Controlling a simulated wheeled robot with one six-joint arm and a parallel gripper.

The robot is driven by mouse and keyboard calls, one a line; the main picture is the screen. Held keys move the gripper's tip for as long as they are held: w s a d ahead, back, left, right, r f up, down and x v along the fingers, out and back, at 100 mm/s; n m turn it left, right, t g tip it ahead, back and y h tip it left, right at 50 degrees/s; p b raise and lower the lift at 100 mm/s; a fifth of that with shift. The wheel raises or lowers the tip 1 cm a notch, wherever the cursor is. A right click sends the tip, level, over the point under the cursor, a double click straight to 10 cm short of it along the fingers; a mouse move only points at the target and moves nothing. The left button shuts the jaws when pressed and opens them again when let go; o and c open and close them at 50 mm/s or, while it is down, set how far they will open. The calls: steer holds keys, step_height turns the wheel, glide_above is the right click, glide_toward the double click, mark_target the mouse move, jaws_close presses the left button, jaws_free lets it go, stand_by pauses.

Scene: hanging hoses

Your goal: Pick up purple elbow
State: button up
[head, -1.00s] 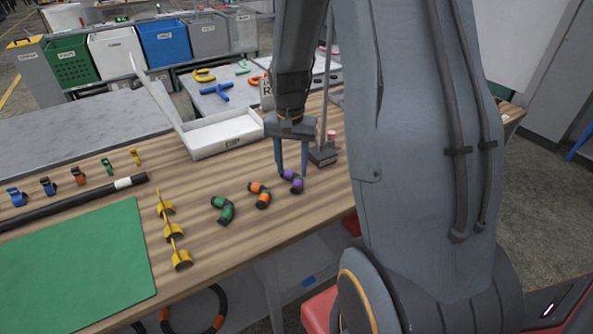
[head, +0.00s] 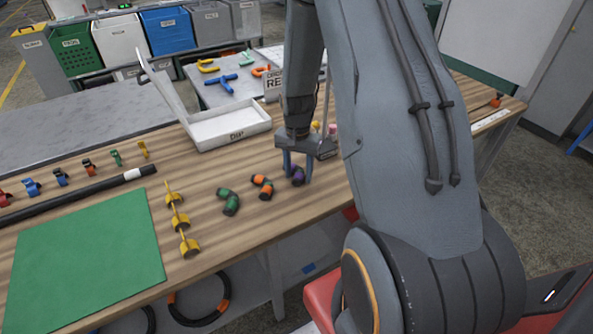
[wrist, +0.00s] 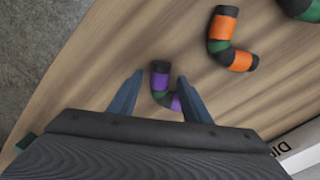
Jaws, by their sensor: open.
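The purple elbow (head: 298,176) is a short bent piece with black ends on the wooden table. It also shows in the wrist view (wrist: 161,82), with a dark green middle, between the two finger tips. My gripper (head: 297,180) is open and points down at the elbow, with a finger on either side. The wrist view shows my gripper (wrist: 160,88) with its right finger close to the elbow's lower purple part. I cannot tell whether they touch. Part of the elbow is hidden behind a finger in the head view.
An orange elbow (head: 263,187) lies just left of the purple one, and a green elbow (head: 229,201) further left. Yellow clips (head: 178,219), a green mat (head: 90,255) and a white tray (head: 230,128) are also on the table. A stand (head: 326,148) is behind my gripper.

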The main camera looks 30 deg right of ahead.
steer(key=shift+f, duration=0.25)
steer(key=shift+c, duration=0.2)
jaws_close()
steer(key=shift+r, duration=0.15)
